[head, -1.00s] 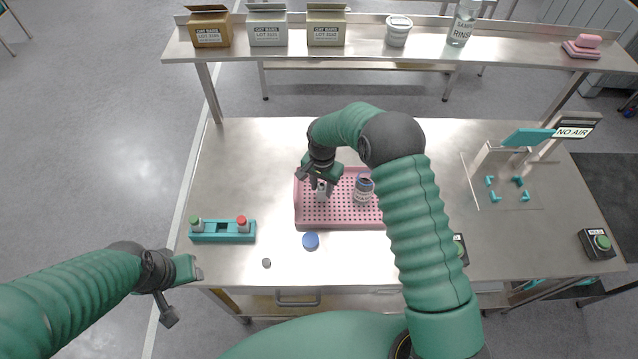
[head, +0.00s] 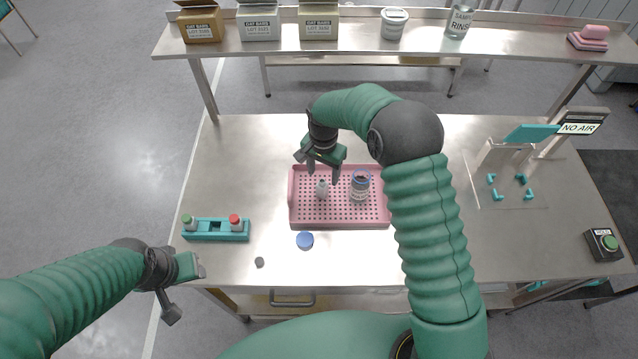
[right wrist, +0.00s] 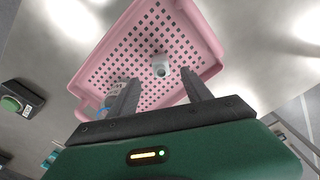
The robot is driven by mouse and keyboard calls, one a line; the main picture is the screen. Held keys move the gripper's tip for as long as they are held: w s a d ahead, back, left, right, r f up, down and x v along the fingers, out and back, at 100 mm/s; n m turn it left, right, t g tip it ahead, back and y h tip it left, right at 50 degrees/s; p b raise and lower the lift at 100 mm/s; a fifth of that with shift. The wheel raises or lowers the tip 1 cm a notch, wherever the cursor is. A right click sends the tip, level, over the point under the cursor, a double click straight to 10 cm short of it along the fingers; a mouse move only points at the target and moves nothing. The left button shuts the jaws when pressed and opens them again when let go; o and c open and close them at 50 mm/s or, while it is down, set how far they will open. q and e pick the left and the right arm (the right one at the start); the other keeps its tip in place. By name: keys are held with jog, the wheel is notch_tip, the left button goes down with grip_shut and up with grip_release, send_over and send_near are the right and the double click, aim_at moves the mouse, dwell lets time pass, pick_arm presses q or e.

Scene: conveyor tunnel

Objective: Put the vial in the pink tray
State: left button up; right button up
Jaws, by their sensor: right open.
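The small whitish vial (head: 322,189) stands, seemingly upright, in the left part of the pink perforated tray (head: 302,220). In the right wrist view the vial (right wrist: 161,67) shows its round top over the pink tray (right wrist: 192,18). My right gripper (head: 323,177) is open just above and behind the vial. In the right wrist view its two fingers (right wrist: 158,86) are apart with nothing between them. My left gripper (head: 186,292) hangs empty beyond the table's front left corner, its fingers spread.
A jar (head: 360,187) stands in the tray beside the vial. A blue cap (head: 305,240) and small grey disc (head: 259,262) lie in front. A teal fixture (head: 510,165) is at right; a shelf (head: 350,45) spans the back.

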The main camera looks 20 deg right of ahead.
jog(key=r, duration=0.3)
jog(key=r+b, duration=0.1)
jog(key=r, duration=0.1)
jog(key=shift+s+a+r, duration=0.1)
jog(key=shift+a+r, duration=0.15)
jog(key=shift+a, duration=0.05)
pick_arm(q)
jog(key=shift+s+a+f, duration=0.1)
jog(key=shift+a+f, duration=0.1)
jog(key=shift+f, duration=0.5)
pick_arm(e)
jog(key=s+d+r+n+t, duration=0.1)
jog(key=s+n, duration=0.8)
jog(key=s, duration=1.3)
jog(key=shift+s+d+t, duration=0.2)
jog(key=shift+d+t, duration=0.5)
jog(key=shift+d, duration=0.3)
pick_arm(q)
jog(key=shift+a, duration=0.1)
pick_arm(e)
jog(key=shift+a+r, duration=0.1)
jog(key=shift+a, duration=0.05)
pick_arm(q)
jog(key=shift+a, duration=0.3)
pick_arm(e)
jog(key=shift+a+r, duration=0.1)
jog(key=shift+a, duration=0.15)
